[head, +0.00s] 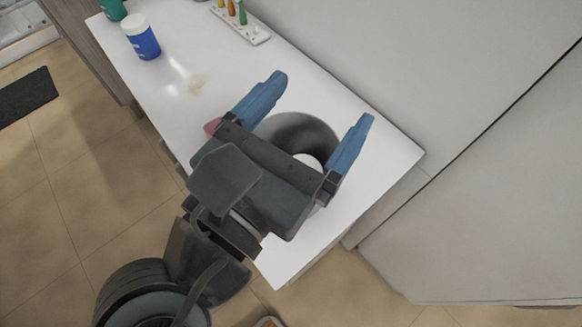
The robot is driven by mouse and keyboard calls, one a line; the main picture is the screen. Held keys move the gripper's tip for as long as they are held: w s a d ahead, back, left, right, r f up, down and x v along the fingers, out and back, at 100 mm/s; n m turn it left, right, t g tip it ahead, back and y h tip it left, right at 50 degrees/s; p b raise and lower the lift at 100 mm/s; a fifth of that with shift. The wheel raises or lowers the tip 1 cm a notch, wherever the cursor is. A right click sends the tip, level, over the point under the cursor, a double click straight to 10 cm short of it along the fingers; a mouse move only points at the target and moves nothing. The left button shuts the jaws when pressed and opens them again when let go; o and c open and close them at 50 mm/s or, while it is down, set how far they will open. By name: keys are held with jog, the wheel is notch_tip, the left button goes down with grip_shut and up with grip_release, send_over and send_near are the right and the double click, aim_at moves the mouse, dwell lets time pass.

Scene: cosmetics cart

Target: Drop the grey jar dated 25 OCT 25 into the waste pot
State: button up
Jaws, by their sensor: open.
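My gripper (322,99) is open, its two blue fingers spread wide above a round grey pot (290,120) near the right end of the white cart top. The pot's dark inside shows between the fingers, and the gripper body hides its near part. A pale round thing (308,161) shows partly at the pot, beside the right finger's base. It may be a jar lid, but I cannot tell. No grey jar body or date label is readable. Nothing shows held between the fingers.
A blue jar with a white lid (146,42) and a green container (112,9) stand at the cart's far left. A white rack with coloured items (243,27) is at the back. A pink thing (211,127) is partly hidden by my gripper.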

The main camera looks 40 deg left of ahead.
jog(key=v, duration=0.6)
jog(key=shift+s, duration=0.15)
jog(key=shift+d, duration=0.1)
